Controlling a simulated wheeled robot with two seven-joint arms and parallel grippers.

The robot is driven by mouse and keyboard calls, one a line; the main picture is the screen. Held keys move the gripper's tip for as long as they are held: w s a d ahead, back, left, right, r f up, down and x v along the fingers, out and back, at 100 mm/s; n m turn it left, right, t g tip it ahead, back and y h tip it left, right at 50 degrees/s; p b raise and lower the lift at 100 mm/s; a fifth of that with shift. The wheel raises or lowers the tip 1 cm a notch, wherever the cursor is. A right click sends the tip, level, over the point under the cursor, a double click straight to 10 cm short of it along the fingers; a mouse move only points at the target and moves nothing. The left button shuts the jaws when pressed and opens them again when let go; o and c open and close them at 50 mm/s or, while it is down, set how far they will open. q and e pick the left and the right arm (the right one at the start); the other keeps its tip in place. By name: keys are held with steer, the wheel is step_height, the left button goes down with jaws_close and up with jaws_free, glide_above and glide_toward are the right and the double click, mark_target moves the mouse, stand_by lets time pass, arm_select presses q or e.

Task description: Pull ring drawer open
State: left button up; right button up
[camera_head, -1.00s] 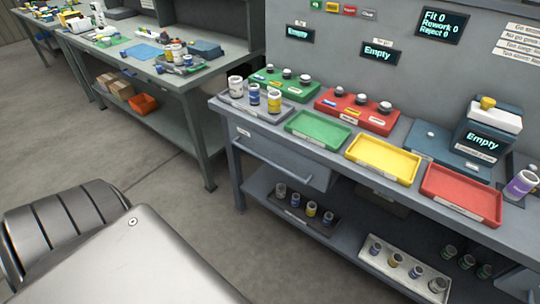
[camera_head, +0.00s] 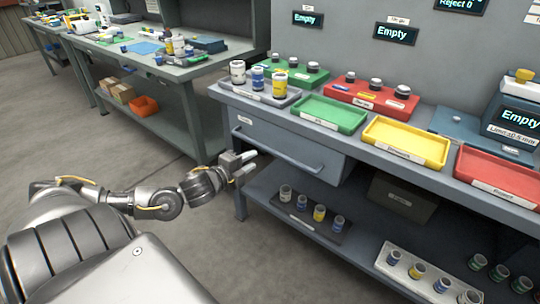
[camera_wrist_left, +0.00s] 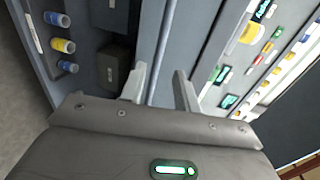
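The drawer (camera_head: 285,142) is a grey-blue front under the left end of the near workbench, and it looks shut. A long bar handle (camera_head: 280,151) runs across its front. A small label on the front is too small to read. My left gripper (camera_head: 251,162) is at the left part of the drawer front, close to the handle bar. In the left wrist view its two fingers (camera_wrist_left: 160,88) stand apart with a gap between them, so it is open. I cannot tell whether the bar lies between the fingers. My right gripper is not in view.
Green (camera_head: 330,114), yellow (camera_head: 406,141) and red (camera_head: 500,176) trays line the bench top. A grey tray (camera_head: 247,91) holds several jars above the drawer. The lower shelf holds a dark tray (camera_head: 295,214) of jars and a dark box (camera_head: 402,198). Open floor lies left.

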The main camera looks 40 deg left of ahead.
mark_target(269, 151)
arm_select(q)
steer(key=w, duration=0.3)
steer(key=w+f, duration=0.1)
steer(key=w, duration=0.3)
steer(key=w+f, duration=0.1)
steer(key=w, duration=0.2)
steer(key=shift+w+a+b, duration=0.1)
steer(key=shift+w+b, duration=0.2)
steer(key=shift+w, duration=0.05)
jaws_close()
